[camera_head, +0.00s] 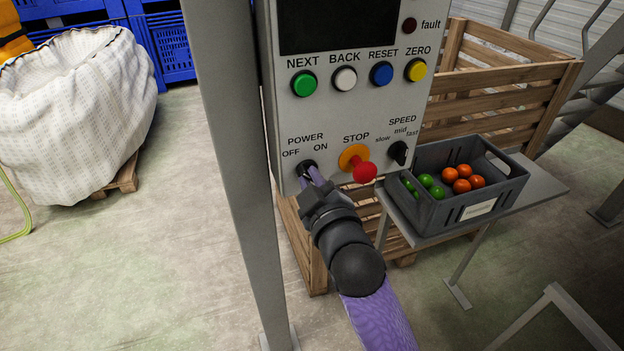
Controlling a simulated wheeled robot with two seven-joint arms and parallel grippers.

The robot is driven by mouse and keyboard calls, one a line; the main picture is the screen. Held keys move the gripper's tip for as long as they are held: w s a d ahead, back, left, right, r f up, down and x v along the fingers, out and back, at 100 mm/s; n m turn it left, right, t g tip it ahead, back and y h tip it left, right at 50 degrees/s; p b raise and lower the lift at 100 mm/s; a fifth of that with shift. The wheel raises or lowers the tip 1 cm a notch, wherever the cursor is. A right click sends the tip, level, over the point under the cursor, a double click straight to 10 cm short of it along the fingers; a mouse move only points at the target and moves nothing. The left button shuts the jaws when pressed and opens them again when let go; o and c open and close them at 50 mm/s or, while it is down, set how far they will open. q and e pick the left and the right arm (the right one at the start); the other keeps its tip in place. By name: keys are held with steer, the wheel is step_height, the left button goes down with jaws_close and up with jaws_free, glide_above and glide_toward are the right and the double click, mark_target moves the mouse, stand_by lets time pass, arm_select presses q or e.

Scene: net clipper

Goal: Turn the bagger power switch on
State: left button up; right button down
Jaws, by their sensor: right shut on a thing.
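The control panel (345,110) is a grey box on a post in the middle of the head view. Its power switch (306,166) is a small black knob at the lower left, under the labels POWER, OFF and ON. My right gripper (312,174) comes up from below, with its fingertips at the knob and shut on it. The fingers partly hide the knob, so I cannot tell which way it points. My left gripper is not in view.
The red stop button (362,171) and the black speed knob (398,153) are right of the switch. The grey post (228,130) stands left of my right gripper. A grey crate (450,214) with green and orange fruit sits on a shelf at right.

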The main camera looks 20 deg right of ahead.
steer(key=m+p, duration=0.3)
steer(key=m, duration=0.3)
steer(key=m+p, duration=0.4)
steer(key=m, duration=0.1)
steer(key=m+p, duration=0.3)
steer(key=m, duration=0.3)
steer(key=shift+d+m+p, duration=0.3)
steer(key=shift+d+p, duration=0.1)
stand_by(0.5)
steer(key=c, duration=0.7)
jaws_free()
steer(key=shift+o, duration=0.2)
